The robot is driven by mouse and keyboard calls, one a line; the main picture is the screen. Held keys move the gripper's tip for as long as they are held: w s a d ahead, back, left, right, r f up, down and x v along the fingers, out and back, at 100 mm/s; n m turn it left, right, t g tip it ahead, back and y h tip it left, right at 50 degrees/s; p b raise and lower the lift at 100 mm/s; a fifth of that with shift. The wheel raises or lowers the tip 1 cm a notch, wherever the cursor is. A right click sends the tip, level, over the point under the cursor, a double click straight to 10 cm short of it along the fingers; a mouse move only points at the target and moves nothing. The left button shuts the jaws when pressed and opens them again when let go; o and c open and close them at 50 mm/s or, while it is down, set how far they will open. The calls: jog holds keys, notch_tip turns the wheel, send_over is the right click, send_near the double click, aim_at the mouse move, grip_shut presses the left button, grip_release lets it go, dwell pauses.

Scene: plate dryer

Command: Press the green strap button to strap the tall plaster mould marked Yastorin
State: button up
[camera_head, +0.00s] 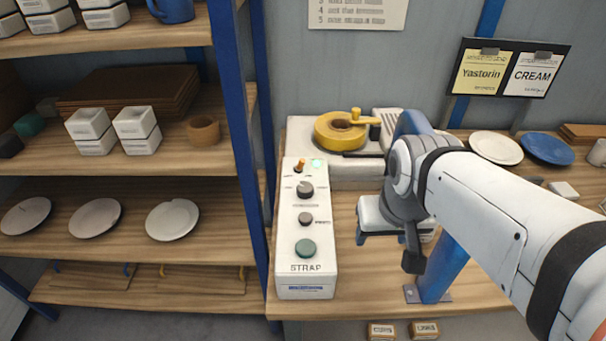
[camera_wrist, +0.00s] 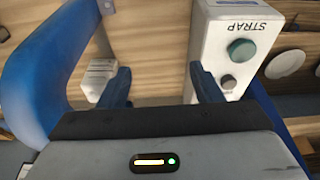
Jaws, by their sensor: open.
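The white strap control box (camera_head: 292,245) stands on the bench, left of my gripper (camera_head: 390,250). The green strap button (camera_head: 305,248) is round, on the sloped top above the word STRAP. In the wrist view the green button (camera_wrist: 241,50) lies up and right of my gripper (camera_wrist: 163,85), whose fingers are apart with nothing between them. The box's near corner is close behind the right finger; I cannot tell if they touch. A white block with small lettering (camera_wrist: 98,78) shows beside the left finger. It may be a plaster mould; its marking is unreadable.
A blue upright (camera_head: 446,268) stands right of my gripper. A yellow tape reel (camera_head: 342,132) sits on a machine behind. A board holds a yellow Yastorin card (camera_head: 481,73) and a white CREAM card (camera_head: 533,75). A blue shelf post (camera_head: 240,130) rises left of the box.

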jog(key=shift+c, duration=0.5)
grip_shut()
dwell(0.3)
dwell(1.0)
